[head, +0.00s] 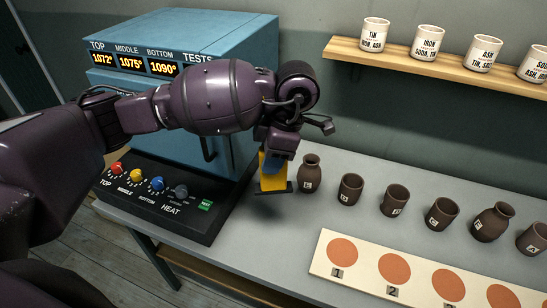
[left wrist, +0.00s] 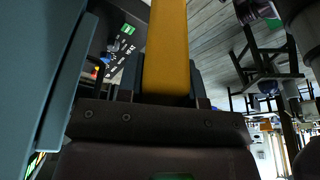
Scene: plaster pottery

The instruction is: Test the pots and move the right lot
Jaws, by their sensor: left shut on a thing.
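My left gripper (head: 272,170) is shut on a yellow, block-like thing (head: 265,180) with a dark flat lower end, held up left of the pots. The yellow thing also shows in the left wrist view (left wrist: 167,50). A row of brown pots with small white labels stands on the table: a necked jar (head: 310,175), cups (head: 350,189), (head: 394,201) and (head: 441,214), a wider necked jar (head: 491,223) and a cup (head: 533,239) at the right edge. A cream board (head: 320,262) with numbered orange discs lies in front. My right gripper is out of view.
A blue kiln (head: 235,45) reads 1072°, 1075° and 1090°. A black control panel (head: 150,212) has several knobs and a green button (head: 205,206). A shelf (head: 400,58) holds labelled white cups (head: 375,34). The grey table (head: 265,240) is clear left of the board.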

